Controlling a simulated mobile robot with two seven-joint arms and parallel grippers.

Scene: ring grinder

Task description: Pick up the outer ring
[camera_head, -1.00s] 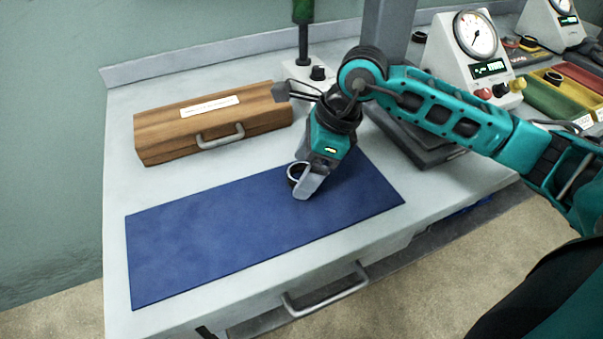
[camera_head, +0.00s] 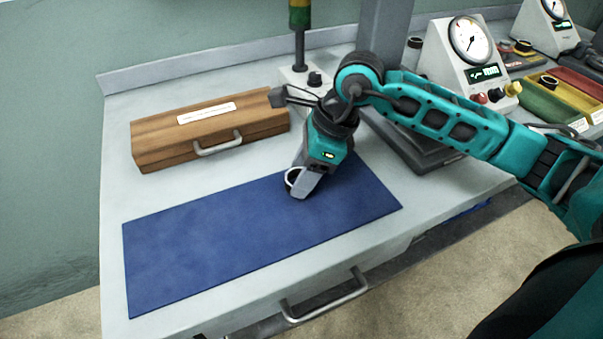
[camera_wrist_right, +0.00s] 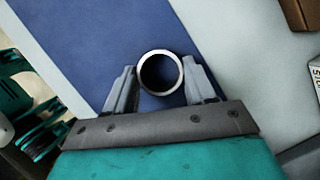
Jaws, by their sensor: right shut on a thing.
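The outer ring, a short silver-grey metal ring, is at my right gripper's fingertips over the blue mat (camera_head: 210,235). In the head view only part of the outer ring (camera_head: 291,180) shows beside the fingers. In the right wrist view the outer ring (camera_wrist_right: 160,72) is seen end-on between the two fingers, with blue mat through its hole. My right gripper (camera_head: 302,185) points down and is shut on the ring; it also shows in the right wrist view (camera_wrist_right: 163,80). I cannot tell whether the ring touches the mat. My left gripper is not in view.
A wooden case (camera_head: 170,135) with a handle lies behind the mat. A grey press column (camera_head: 385,35) stands behind my right arm. Gauge boxes (camera_head: 463,65) and coloured trays (camera_head: 560,100) are at the back right. The mat's left part is clear.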

